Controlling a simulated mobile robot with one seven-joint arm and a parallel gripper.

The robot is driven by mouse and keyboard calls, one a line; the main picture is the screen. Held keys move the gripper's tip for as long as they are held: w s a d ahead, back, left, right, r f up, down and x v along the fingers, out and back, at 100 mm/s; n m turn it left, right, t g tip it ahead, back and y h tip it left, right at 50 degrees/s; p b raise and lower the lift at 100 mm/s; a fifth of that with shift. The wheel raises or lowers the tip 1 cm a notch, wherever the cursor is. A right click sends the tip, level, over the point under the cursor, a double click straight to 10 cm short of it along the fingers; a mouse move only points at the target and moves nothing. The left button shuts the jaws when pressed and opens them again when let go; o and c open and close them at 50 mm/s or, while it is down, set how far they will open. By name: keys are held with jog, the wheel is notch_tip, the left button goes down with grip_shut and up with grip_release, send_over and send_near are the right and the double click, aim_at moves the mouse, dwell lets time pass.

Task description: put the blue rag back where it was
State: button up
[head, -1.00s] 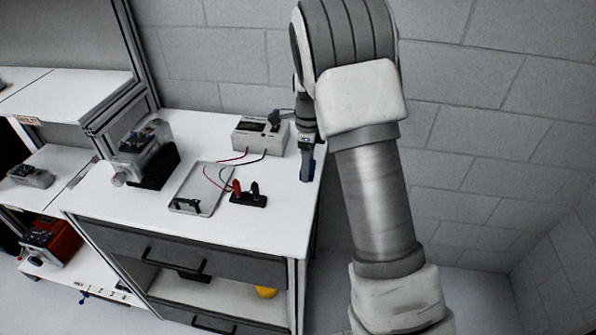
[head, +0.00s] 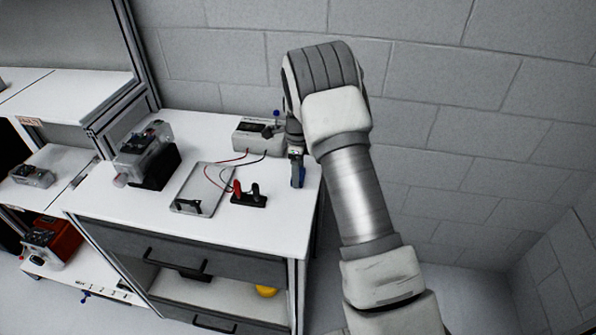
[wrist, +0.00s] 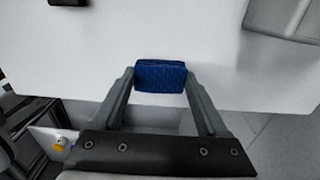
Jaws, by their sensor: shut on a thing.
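The blue rag (wrist: 161,77) is a small, folded block between my two fingertips in the wrist view. My gripper (wrist: 160,82) is shut on it. In the head view the rag (head: 297,176) shows as a small blue patch near the right end of the white worktop (head: 150,215), below my gripper (head: 297,158). The arm hides part of it. I cannot tell whether the rag touches the worktop or is just above it.
A grey box with leads (head: 258,136) stands just left of my gripper. A black clip holder (head: 249,197), a shallow tray (head: 203,188) and a clear-topped device (head: 147,157) stand farther left. The worktop's right edge is close to the rag.

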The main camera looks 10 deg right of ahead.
jog(key=shift+f, duration=0.2)
jog(key=o, duration=1.1)
jog(key=shift+r, duration=0.1)
